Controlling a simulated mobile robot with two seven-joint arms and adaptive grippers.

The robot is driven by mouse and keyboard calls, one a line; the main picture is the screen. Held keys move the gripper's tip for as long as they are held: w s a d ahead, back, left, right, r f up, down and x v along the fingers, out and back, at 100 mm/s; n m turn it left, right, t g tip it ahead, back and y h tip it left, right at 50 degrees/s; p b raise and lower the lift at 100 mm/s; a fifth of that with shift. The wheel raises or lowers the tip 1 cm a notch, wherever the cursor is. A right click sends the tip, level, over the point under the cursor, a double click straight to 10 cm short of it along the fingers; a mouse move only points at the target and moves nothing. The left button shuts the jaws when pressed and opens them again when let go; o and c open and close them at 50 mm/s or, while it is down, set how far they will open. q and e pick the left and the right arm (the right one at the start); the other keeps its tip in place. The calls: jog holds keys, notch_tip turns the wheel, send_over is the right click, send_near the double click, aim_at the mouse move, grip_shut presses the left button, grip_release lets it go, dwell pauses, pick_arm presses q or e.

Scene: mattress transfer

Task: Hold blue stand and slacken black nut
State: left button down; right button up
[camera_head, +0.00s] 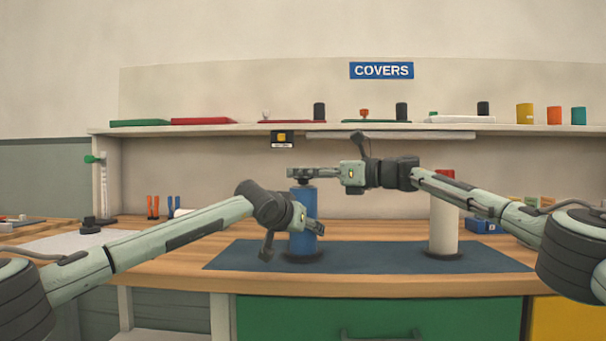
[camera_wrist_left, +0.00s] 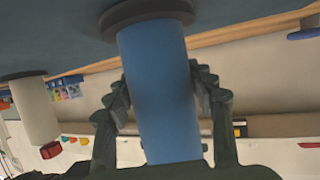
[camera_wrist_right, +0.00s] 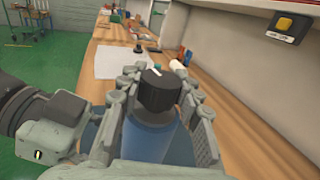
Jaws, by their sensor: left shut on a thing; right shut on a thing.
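The blue stand (camera_head: 302,242) is an upright blue cylinder on a dark round base, on the dark blue mat (camera_head: 380,258). My left gripper (camera_head: 314,227) is shut around its body, with a finger on each side; in the left wrist view the stand (camera_wrist_left: 160,85) runs between the fingers (camera_wrist_left: 160,95). The black nut (camera_wrist_right: 158,90) sits on top of the stand. My right gripper (camera_head: 298,172) reaches in from the right at the stand's top and is shut on the nut; its fingers (camera_wrist_right: 160,100) flank the nut in the right wrist view. The nut is mostly hidden in the head view.
A white stand (camera_head: 443,228) with a red top stands on the mat to the right. A blue box (camera_head: 480,224) is behind it. A shelf (camera_head: 220,128) with covers and small cylinders runs above. The mat between the two stands is clear.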

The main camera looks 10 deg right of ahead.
jog(key=shift+d+r+y, duration=0.2)
jog(key=shift+d+y, duration=0.05)
jog(key=shift+y, duration=0.05)
dwell(0.4)
jog(key=o, duration=1.1)
jog(key=shift+o, duration=0.4)
jog(key=shift+f+g, duration=0.15)
jog(key=shift+g, duration=0.15)
jog(key=shift+s, duration=0.1)
jog(key=v, duration=1.2)
